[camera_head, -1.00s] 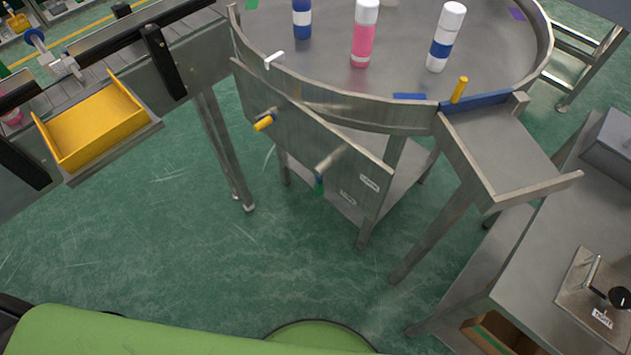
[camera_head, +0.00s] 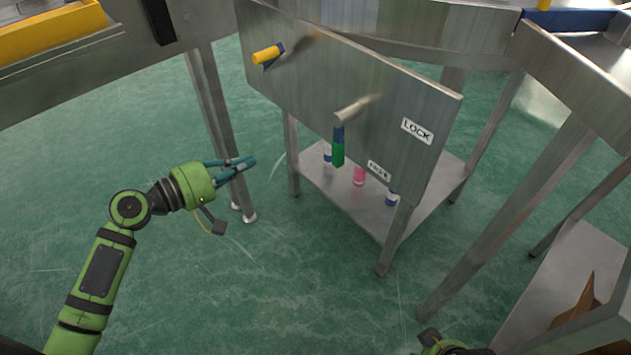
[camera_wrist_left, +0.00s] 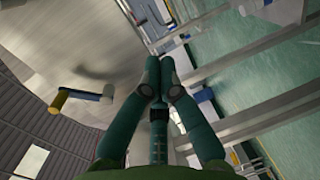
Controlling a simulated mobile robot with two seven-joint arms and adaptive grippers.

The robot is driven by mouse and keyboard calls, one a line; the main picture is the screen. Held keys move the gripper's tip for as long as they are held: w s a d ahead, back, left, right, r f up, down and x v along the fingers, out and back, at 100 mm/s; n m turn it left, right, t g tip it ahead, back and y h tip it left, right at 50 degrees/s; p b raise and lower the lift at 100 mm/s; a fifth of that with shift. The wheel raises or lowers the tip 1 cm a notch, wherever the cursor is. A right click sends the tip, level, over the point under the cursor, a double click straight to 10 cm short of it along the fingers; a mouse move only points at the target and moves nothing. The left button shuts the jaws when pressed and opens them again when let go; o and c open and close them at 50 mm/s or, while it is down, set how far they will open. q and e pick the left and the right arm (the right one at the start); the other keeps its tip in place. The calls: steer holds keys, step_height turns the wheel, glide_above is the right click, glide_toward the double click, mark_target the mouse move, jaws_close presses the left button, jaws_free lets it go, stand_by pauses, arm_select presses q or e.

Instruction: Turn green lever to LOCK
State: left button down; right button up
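A LOCK label (camera_head: 417,131) is on the panel to the right of the shaft. A second label (camera_head: 378,171), too small to read surely, is lower, right of the lever's end. My left gripper (camera_head: 250,161) is apart from the lever, left of it, pointing right. Its fingertips (camera_wrist_left: 158,64) meet in the left wrist view with nothing seen between them. I cannot pick out the green lever in that view.
A yellow lever (camera_head: 265,54) sticks out at the panel's upper left and shows in the wrist view (camera_wrist_left: 58,100). A table leg (camera_head: 220,130) stands behind my left gripper. Small bottles (camera_head: 359,176) stand on the lower shelf (camera_head: 320,185). The floor in front is clear.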

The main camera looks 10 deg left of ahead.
arm_select(q)
steer(key=s+d+r+m+g+h+b, duration=0.1)
steer(key=s+d+r+m+h+b, duration=0.1)
steer(key=s+d+r+h, duration=0.3)
steer(key=w+d+r+y+p, duration=0.1)
steer(key=w+d, duration=0.4)
steer(key=d, duration=0.4)
steer(key=shift+d+r, duration=0.15)
steer(key=shift+d, duration=0.2)
arm_select(e)
steer(key=shift+f, duration=0.3)
arm_select(q)
steer(key=shift+d+n+p, duration=0.1)
steer(key=shift+n+p, duration=0.2)
steer(key=shift+p, duration=0.05)
